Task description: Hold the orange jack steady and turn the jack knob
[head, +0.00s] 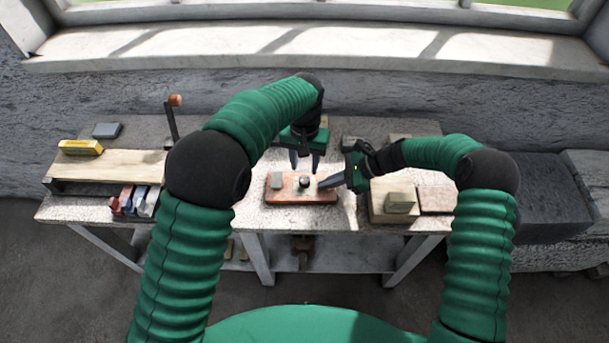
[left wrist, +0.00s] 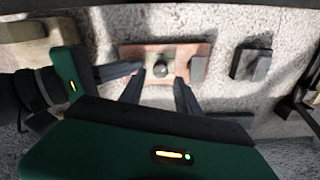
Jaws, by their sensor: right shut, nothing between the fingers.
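The orange jack (head: 288,196) is a flat, worn orange-red plate on the white bench top. It also shows in the left wrist view (left wrist: 185,49). A round dark knob (head: 304,183) stands near its middle, also visible in the left wrist view (left wrist: 160,69). A grey block (head: 277,180) sits on its left end. My left gripper (head: 305,168) points down, open and empty, behind and above the knob. My right gripper (head: 322,185) comes from the right, shut and empty, its tip over the plate's right part, close to the knob. I cannot tell whether it touches.
Wooden blocks and a grey stone (head: 400,202) lie to the right. Grey blocks stand behind the jack. Bare bench top lies in front of the jack.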

